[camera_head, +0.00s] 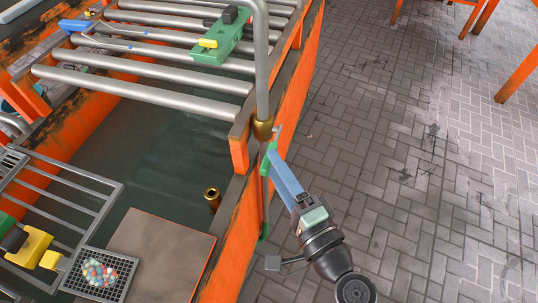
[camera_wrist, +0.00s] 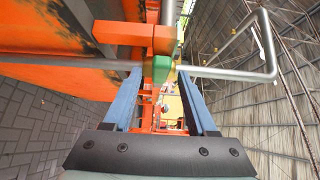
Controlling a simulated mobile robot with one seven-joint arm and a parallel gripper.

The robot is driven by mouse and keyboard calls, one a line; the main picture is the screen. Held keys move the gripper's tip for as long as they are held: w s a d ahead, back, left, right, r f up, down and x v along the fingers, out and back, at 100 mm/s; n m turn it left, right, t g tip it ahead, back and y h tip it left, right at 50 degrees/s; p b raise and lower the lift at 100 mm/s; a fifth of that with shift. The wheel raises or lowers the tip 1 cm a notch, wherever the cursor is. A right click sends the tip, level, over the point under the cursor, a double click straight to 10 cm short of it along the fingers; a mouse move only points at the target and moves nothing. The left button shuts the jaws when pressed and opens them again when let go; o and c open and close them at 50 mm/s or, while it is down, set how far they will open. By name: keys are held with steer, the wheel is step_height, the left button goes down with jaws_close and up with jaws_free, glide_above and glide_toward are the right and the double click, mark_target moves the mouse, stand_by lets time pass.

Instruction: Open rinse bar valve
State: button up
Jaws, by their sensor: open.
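A thin grey pipe (camera_head: 262,70) rises at the side of the orange frame, with a brass fitting (camera_head: 263,127) low on it. A green part (camera_head: 267,160), which looks like the valve or its handle, sits just below the brass fitting. It also shows in the wrist view (camera_wrist: 161,69), on the pipe. My gripper (camera_head: 271,152) reaches it from the lower right. In the wrist view, my open blue fingers (camera_wrist: 158,72) stand one on each side of the green part. I cannot tell whether they touch it. The fingers partly hide the green part in the head view.
An orange frame wall (camera_head: 248,205) runs close beside my gripper. Metal rollers (camera_head: 140,92) carry a green and yellow item (camera_head: 222,38) at upper left. A wire basket (camera_head: 98,274) stands at lower left. The brick floor (camera_head: 410,150) to the right is clear.

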steer(key=shift+x, duration=1.75)
jaws_close()
